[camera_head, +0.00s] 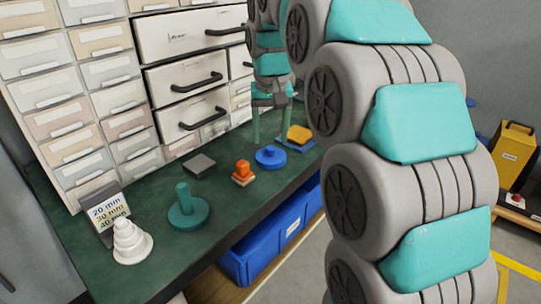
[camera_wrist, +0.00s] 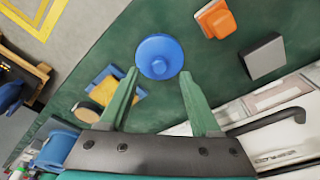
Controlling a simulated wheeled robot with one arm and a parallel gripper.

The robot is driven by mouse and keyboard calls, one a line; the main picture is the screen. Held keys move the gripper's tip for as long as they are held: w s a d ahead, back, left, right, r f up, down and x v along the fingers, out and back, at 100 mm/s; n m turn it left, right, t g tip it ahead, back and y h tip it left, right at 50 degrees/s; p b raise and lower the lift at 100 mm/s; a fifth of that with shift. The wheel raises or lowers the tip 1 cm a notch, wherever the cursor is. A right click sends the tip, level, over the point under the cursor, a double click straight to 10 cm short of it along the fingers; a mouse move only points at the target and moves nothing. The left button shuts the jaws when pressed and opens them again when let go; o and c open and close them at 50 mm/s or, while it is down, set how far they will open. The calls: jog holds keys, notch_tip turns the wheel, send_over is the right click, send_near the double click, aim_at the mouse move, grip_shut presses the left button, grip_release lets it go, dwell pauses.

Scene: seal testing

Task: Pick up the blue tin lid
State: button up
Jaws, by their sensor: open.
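The blue tin lid (camera_head: 271,157) is a round blue disc with a raised knob on top. It lies on the green bench top (camera_head: 159,245). In the wrist view the lid (camera_wrist: 159,57) sits just beyond and between my two green fingertips. My gripper (camera_wrist: 158,76) is open, with nothing between its fingers. In the head view my gripper (camera_head: 270,128) points down above the bench, slightly behind the lid and close to it. The exact height of the fingertips over the bench is hard to tell.
An orange block (camera_head: 243,172) stands left of the lid, and a yellow piece on a blue base (camera_head: 299,136) right of it. A dark grey block (camera_head: 199,166), a green knobbed disc (camera_head: 188,209) and a white stepped cone (camera_head: 131,241) are farther left. Drawers (camera_head: 190,85) rise behind.

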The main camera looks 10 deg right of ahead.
aim_at(271, 148)
jog(key=f, duration=0.3)
jog(key=shift+w+d+f, duration=0.1)
jog(key=shift+w+f, duration=0.1)
jog(key=shift+f, duration=0.15)
jog(key=shift+c, duration=0.2)
grip_shut()
